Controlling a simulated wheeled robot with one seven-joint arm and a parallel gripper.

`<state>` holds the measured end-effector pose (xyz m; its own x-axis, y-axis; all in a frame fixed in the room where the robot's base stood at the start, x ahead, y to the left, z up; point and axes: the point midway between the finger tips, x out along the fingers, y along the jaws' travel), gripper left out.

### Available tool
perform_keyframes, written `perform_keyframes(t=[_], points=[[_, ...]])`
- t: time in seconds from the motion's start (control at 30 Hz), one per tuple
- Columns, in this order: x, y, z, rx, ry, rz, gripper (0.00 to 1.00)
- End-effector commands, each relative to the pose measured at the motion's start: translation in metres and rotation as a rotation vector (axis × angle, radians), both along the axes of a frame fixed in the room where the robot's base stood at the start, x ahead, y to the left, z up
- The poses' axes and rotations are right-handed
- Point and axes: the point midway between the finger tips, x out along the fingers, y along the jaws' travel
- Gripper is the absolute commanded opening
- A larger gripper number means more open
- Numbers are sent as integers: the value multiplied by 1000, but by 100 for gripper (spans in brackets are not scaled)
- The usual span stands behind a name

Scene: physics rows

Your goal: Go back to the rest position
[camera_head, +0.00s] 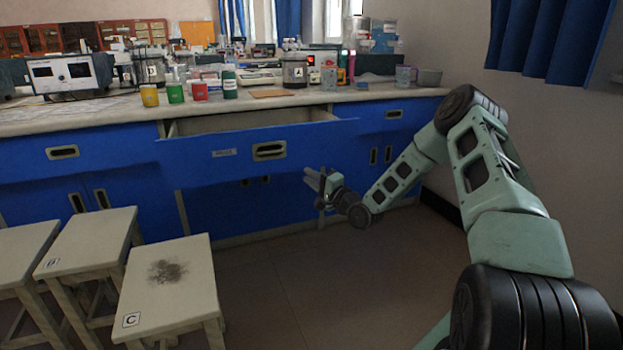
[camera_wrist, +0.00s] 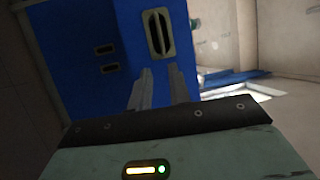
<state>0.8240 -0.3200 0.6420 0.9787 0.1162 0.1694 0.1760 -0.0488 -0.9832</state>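My gripper (camera_head: 314,178) is in front of the blue cabinets, a little below and to the right of the handle of the pulled-out drawer (camera_head: 215,150). In the wrist view, the two grey fingers of my gripper (camera_wrist: 160,82) stand apart with nothing between them. The drawer handle (camera_head: 269,151) is clear of my fingers. A handle on a blue front (camera_wrist: 158,32) shows beyond the fingertips in the wrist view.
The counter (camera_head: 70,113) carries a yellow beaker (camera_head: 149,96), a green one (camera_head: 174,93), a red one (camera_head: 199,91) and lab devices. Several stools stand at lower left, one marked C (camera_head: 170,283). The floor (camera_head: 330,265) below my gripper is clear. A wall (camera_head: 440,65) is at right.

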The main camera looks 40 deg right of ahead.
Motion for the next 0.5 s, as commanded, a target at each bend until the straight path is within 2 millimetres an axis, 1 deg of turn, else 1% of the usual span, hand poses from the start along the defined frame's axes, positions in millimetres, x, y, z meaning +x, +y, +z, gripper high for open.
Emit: perform_keyframes(t=[0.27,0.33,0.37,0.43,0.47,0.5], points=[[0,0,0,0,0,0,19],[2,4,1,-7,6,6,19],[3,8,1,-17,14,12,19],[9,27,3,-60,53,38,19],[12,40,5,-89,77,55,19],[16,61,6,-141,118,84,19]])
